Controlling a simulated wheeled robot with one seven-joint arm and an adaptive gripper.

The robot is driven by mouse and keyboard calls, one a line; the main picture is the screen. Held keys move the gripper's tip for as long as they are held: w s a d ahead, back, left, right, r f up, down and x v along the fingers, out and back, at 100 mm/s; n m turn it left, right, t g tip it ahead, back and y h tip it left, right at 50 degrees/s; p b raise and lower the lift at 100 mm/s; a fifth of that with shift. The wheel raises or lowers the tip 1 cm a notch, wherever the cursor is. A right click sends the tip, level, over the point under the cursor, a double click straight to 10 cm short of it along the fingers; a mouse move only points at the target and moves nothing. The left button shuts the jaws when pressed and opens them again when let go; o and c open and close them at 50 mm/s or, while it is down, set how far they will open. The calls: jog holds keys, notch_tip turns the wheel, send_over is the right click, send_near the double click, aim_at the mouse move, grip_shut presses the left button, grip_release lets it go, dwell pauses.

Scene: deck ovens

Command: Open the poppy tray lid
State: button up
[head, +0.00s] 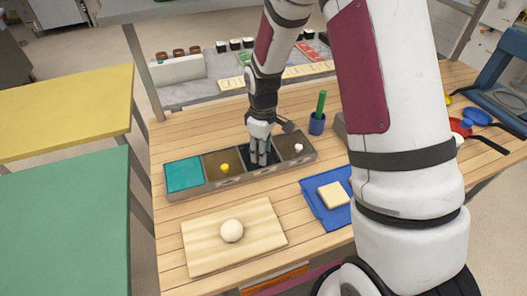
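A long grey tray unit (242,182) with several compartments stands on the wooden table. Its left end is a teal square (184,173). Beside it is a brown lid (212,161) with a yellow knob (225,168). The third compartment (246,154) looks dark, with my gripper (258,163) pointing down over it. At the right end is a brown-grey lid (289,140) with a white knob (298,148). The labels are too small to read, so I cannot tell which is poppy. The fingers hide any knob beneath them. Whether they grip something is unclear.
A wooden board (200,247) with a dough ball (232,231) lies in front. A blue mat (315,200) holds a pale square piece (333,195). A blue cup (317,124) with a green handle stands behind the right end. My arm hides much of the right side.

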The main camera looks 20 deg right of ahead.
jog(key=shift+f, duration=0.5)
grip_shut()
